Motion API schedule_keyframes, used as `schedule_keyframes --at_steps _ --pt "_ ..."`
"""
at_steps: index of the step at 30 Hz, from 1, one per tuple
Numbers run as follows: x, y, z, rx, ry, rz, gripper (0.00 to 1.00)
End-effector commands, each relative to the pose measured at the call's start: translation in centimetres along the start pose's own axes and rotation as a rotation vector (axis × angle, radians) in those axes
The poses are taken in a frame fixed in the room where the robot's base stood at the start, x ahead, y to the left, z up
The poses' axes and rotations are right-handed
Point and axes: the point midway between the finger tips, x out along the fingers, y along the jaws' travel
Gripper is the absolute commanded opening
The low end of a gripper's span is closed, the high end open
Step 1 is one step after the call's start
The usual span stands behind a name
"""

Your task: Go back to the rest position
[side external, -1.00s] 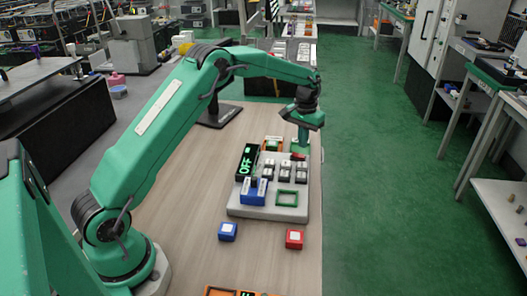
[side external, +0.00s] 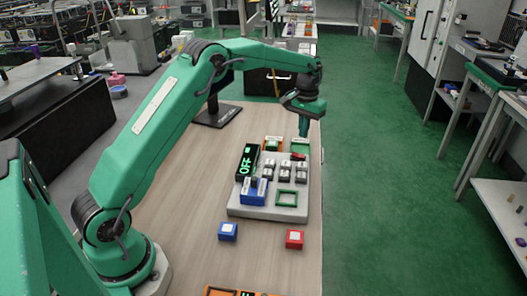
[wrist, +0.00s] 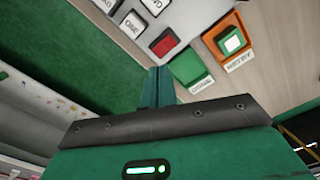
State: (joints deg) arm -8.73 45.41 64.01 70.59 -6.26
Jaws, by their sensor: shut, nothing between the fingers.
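My green arm reaches across the table from the left in the side view. My gripper (side external: 304,130) hangs fingers down above the far right part of the table, clear of the fixture board (side external: 266,212). In the wrist view my gripper's fingers (wrist: 160,76) are pressed together with nothing between them. A red key (wrist: 164,42) shows just beyond the fingers.
A blue cube (side external: 228,232) and a red cube (side external: 294,239) sit on the table in front of the board. An orange tray (wrist: 228,40) holding a green block and a green tray (wrist: 190,68) lie behind it. The table's right edge is close to my gripper.

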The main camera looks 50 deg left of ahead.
Motion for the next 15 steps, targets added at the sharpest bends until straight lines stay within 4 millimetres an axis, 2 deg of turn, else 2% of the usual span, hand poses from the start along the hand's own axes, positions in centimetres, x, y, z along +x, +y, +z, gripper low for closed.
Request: schedule_keyframes --at_steps 8,15 --pt "-1.2 0.2 0.6 0.007 0.015 0.002 0.00" --pt "-4.9 0.6 2.9 0.028 0.056 0.006 0.00"
